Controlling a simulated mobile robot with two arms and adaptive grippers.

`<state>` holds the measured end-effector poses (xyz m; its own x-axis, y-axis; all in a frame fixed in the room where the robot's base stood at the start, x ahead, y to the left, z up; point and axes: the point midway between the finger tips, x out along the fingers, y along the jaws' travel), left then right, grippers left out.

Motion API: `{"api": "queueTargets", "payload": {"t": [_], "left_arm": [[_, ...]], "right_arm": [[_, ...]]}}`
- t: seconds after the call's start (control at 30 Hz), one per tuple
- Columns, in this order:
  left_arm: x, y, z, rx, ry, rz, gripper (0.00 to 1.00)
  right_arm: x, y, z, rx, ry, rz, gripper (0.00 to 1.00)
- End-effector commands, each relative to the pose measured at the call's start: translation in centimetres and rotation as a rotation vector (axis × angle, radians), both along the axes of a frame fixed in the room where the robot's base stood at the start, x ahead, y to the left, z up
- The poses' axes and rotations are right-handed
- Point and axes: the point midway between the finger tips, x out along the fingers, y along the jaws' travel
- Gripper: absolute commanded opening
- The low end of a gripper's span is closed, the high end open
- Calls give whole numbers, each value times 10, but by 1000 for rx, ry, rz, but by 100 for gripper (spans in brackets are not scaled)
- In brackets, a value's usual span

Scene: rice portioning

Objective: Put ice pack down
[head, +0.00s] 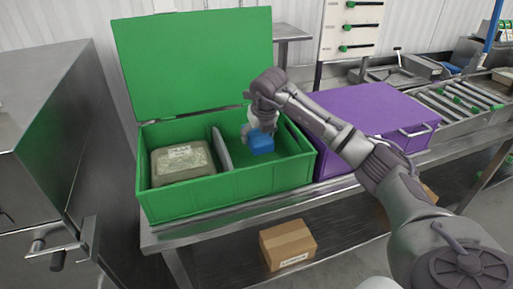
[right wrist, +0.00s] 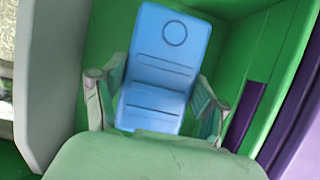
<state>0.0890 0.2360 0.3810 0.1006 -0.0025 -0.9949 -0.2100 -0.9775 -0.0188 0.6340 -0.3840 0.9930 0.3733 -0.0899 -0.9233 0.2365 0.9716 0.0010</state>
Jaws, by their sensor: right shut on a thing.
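A blue ice pack (head: 261,142) is in my right gripper (head: 252,130), inside the right part of the open green box (head: 240,185). In the right wrist view, the ice pack (right wrist: 165,65) sits between the two fingers of the gripper (right wrist: 155,105), which are shut on it. The green walls of the box surround it. Whether the ice pack touches the box floor cannot be told. A grey divider (head: 222,148) stands left of the ice pack. My left gripper is not in view.
A container of rice with a label (head: 182,162) lies in the left part of the green box. The green lid (head: 195,60) stands open behind. A closed purple box (head: 365,115) is to the right. A cardboard box (head: 288,245) is on the lower shelf.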

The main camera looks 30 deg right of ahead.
Motion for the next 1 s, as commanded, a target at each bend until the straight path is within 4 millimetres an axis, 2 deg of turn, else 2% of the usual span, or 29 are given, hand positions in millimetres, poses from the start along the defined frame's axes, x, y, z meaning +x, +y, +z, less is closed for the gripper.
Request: {"api": "queueTargets", "payload": {"t": [0.03,0.1,0.2,0.4,0.53,0.73,0.77,0.9,1.0], "left_arm": [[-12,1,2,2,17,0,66],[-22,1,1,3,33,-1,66],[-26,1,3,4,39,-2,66],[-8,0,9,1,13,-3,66],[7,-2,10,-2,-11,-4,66],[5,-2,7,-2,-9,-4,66],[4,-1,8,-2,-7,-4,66],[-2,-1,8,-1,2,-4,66],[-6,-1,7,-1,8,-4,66]], "right_arm": [[1,0,-4,2,-1,1,23],[1,0,-10,2,-1,1,23],[1,0,-17,1,-1,2,23],[0,1,-44,1,0,3,23],[1,0,-48,0,-4,3,23],[1,0,-50,0,-3,3,23],[1,1,-50,1,-1,3,77],[1,1,-50,1,-1,3,97],[1,1,-49,1,-1,3,97]]}}
